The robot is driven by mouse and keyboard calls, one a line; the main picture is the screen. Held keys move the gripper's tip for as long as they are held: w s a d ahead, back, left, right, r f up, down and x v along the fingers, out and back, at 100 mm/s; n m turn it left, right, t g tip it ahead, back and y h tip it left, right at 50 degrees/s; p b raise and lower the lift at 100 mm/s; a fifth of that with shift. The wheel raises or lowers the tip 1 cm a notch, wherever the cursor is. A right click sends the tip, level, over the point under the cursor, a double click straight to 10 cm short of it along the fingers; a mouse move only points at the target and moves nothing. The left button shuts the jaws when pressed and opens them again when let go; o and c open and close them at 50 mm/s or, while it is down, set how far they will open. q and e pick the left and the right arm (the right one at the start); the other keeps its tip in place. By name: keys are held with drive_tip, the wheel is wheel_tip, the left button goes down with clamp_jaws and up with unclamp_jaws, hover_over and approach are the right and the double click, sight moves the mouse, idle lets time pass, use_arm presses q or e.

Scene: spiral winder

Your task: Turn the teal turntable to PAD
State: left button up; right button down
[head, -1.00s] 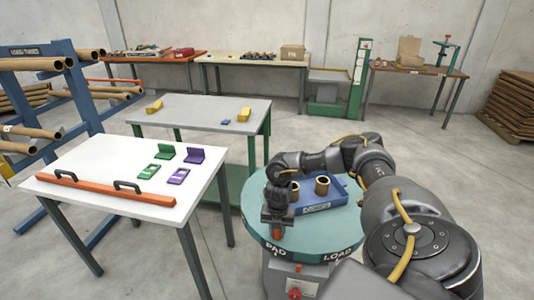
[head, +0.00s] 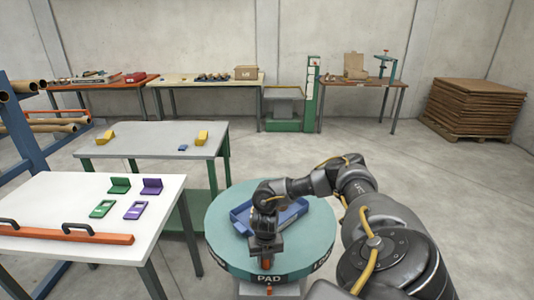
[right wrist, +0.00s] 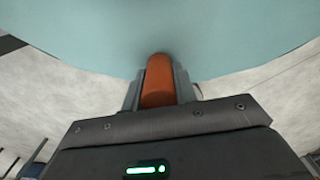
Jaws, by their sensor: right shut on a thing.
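The round teal turntable (head: 222,226) stands at the front centre of the head view. Its PAD label (head: 269,278) is on the front rim, facing me, just below my right gripper (head: 266,262). A LOAD label (head: 321,262) shows partly on the rim to the right. My right gripper is shut on an upright orange handle (right wrist: 158,82) at the turntable's edge, with a finger on either side in the right wrist view. A blue tray (head: 292,214) lies on the turntable, partly hidden by my right arm. My left gripper is out of view.
A white table (head: 60,195) with green and purple parts and an orange bar (head: 75,235) stands at left. A grey table (head: 155,139) with yellow blocks is behind it. Stacked brown sheets (head: 472,105) stand at back right. The floor right of the turntable is clear.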

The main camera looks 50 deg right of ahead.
drive_tip(key=shift+d, duration=0.15)
drive_tip(key=c, duration=1.1)
unclamp_jaws()
wheel_tip(320, 180, up, 11)
drive_tip(key=shift+f, duration=0.1)
